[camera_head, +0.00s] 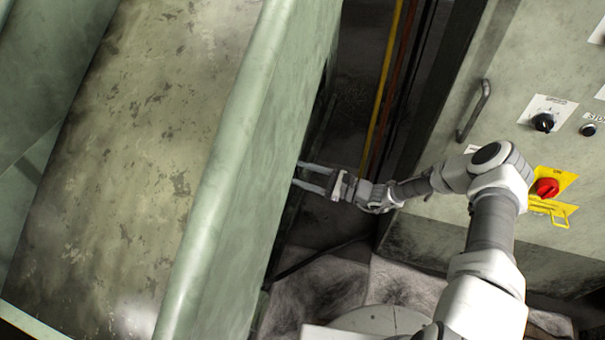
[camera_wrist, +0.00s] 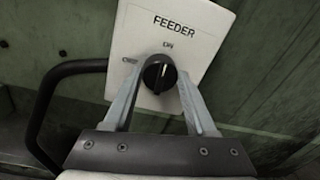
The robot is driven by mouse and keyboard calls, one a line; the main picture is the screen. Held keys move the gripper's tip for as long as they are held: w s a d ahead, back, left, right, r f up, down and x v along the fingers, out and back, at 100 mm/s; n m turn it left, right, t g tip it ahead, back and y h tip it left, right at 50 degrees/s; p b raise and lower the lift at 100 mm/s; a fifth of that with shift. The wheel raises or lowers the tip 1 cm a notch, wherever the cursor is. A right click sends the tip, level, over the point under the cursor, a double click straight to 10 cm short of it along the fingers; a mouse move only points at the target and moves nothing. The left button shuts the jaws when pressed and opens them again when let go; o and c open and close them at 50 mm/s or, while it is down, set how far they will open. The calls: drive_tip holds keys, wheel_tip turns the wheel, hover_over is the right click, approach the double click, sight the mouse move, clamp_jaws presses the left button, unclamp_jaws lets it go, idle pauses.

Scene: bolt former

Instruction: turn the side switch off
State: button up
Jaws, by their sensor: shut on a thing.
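The side switch is a black rotary knob (camera_wrist: 159,74) on a white plate (camera_wrist: 196,30) marked FEEDER, seen in the wrist view. ON is printed above the knob and OFF to its upper left. The knob's pale mark points roughly up, towards ON. My gripper (camera_wrist: 161,80) has one finger on each side of the knob and is shut on it. In the head view my gripper (camera_head: 299,176) reaches left to the side of the green machine (camera_head: 255,150). The switch is hidden there.
A dark curved handle (camera_wrist: 45,110) stands left of the plate in the wrist view. In the head view, a grey-green cabinet (camera_head: 520,60) on the right bears a black knob (camera_head: 543,122) and a red switch (camera_head: 547,188) on yellow. A narrow gap separates machine and cabinet.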

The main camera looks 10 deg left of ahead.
drive_tip(key=n+b, duration=0.1)
drive_tip(key=n, duration=0.7)
drive_tip(key=shift+d+f+n+y, duration=0.1)
drive_tip(key=shift+f+n+y, duration=0.05)
drive_tip(key=shift+n+y, duration=0.2)
drive_tip(key=n+b, duration=0.1)
drive_tip(key=n, duration=0.4)
drive_tip(key=shift+g, duration=0.4)
drive_tip(key=shift+n, duration=1.95)
drive_tip(key=o, duration=1.4)
drive_tip(key=d, duration=0.5)
drive_tip(key=s+d+f+p, duration=0.1)
drive_tip(key=d, duration=0.5)
drive_tip(key=s+d, duration=0.1)
drive_tip(key=d, duration=0.5)
drive_tip(key=shift+s+d+f+p, duration=0.1)
drive_tip(key=shift+s+f+p, duration=0.1)
drive_tip(key=shift+p, duration=0.1)
